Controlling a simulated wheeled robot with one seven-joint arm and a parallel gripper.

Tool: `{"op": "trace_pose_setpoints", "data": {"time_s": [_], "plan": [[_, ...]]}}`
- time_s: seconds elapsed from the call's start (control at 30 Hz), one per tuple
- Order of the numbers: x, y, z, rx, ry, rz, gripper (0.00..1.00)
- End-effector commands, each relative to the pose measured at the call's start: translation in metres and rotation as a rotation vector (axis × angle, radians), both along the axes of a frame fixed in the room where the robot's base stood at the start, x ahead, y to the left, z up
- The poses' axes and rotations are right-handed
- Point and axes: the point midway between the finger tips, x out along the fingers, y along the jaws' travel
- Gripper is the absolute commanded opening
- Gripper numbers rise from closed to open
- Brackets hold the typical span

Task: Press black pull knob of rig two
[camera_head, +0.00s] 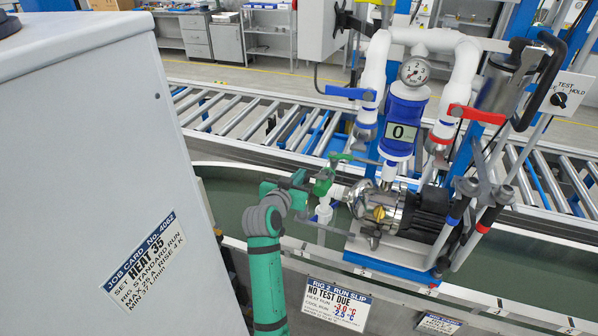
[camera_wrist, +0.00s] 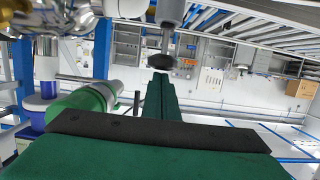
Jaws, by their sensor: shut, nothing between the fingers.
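My gripper (camera_wrist: 160,78) is shut, its green fingers pressed together with nothing between them. In the wrist view, a dark round knob (camera_wrist: 178,62) on a grey stem is just beyond and right of the fingertips. It may be the black pull knob; I cannot tell if the fingers touch it. In the head view, my green arm reaches up to the left side of the rig two pump (camera_head: 375,205). My fingertips are hard to separate there from green fittings. A dark knob-like part (camera_head: 373,238) sits low at the pump's front; I cannot tell whether it is the same knob.
The rig carries a gauge (camera_head: 413,71), a blue display reading 0 (camera_head: 401,131), a blue lever (camera_head: 350,93), a red lever (camera_head: 476,114) and a TEST/HOLD switch (camera_head: 558,100). A grey cabinet (camera_head: 95,120) stands close at left. A roller conveyor (camera_head: 235,115) runs behind.

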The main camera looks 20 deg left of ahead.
Motion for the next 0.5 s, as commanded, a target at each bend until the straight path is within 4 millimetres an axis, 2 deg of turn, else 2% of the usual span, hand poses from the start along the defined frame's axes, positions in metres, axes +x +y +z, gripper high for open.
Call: {"op": "trace_pose_setpoints", "data": {"time_s": [0.37,0.5], "plan": [[0.000,0.000,-0.002,0.000,0.000,0.000,0.00],[0.000,-0.001,-0.016,-0.002,0.002,-0.001,0.00]]}}
